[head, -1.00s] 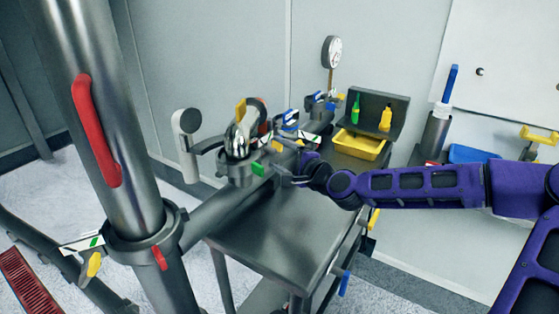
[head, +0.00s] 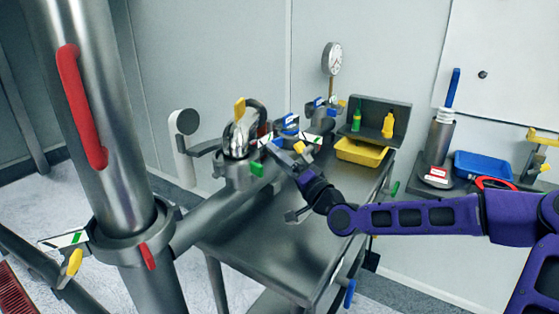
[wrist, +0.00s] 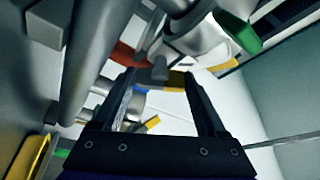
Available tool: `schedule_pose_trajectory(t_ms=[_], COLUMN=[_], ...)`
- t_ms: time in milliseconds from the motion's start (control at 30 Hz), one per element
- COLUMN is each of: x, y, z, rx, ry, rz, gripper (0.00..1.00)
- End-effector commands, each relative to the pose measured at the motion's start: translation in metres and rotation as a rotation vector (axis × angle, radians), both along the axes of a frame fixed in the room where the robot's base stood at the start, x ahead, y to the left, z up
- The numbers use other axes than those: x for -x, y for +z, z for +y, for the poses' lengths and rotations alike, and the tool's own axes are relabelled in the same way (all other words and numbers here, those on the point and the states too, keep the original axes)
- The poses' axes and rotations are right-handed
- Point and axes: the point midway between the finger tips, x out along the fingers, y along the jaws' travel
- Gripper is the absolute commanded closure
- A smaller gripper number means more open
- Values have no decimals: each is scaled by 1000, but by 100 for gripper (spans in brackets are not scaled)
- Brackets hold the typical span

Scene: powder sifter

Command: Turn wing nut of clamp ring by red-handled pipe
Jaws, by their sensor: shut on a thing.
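The steel pipe (head: 118,120) with a red handle (head: 82,108) stands at left in the head view. A grey clamp ring (head: 135,240) circles its lower part, with a yellow wing nut (head: 75,262) at its left and a red tab (head: 148,256) in front. My gripper (head: 280,158) is well to the right of that ring, at the fittings above the steel table. In the wrist view its fingers (wrist: 160,82) stand apart, with a yellow piece (wrist: 177,78) between the tips, by the right finger. It is shut on this piece; the contact is partly hidden.
A machine head with a green tab (head: 257,170) and a yellow tab (head: 240,110) stands left of my gripper. The steel table (head: 270,245) has bare top in front. A yellow tray (head: 360,152) and a gauge (head: 332,58) are behind.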

Motion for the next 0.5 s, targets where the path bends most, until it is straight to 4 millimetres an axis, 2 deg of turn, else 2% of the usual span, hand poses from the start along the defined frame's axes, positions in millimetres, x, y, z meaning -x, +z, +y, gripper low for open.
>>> schedule_pose_trajectory(t_ms=[500], x=[-2], y=[-1], z=[-1], rx=[99], ry=[-2], rz=[-151], gripper=[81])
